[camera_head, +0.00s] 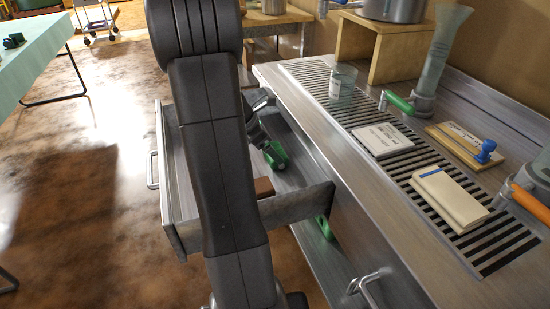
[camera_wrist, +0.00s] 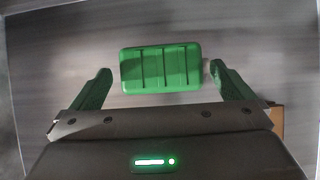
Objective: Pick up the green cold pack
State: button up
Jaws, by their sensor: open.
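The green cold pack (camera_wrist: 160,69), a ribbed rectangular block, lies on the grey metal floor of an open drawer. In the wrist view it appears between the two green fingers of my gripper (camera_wrist: 160,68), which are open, one on each side. The right fingertip looks closer to it than the left one. I cannot tell how far above the drawer floor the fingertips are. In the head view my gripper (camera_head: 272,152) reaches down into the drawer (camera_head: 295,207), and I cannot make out the pack there behind my arm.
The counter (camera_head: 345,165) at right holds a glass (camera_head: 342,82), a white box (camera_head: 382,140) and a cream pack (camera_head: 448,198). Open floor lies left.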

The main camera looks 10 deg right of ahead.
jog(key=b+x, duration=0.1)
jog(key=x, duration=0.2)
jog(key=shift+d+f, duration=0.1)
jog(key=shift+f, duration=0.15)
jog(key=shift+r, duration=0.15)
jog(key=c, duration=0.8)
jog(key=shift+c, duration=0.2)
jog(key=shift+r, duration=0.1)
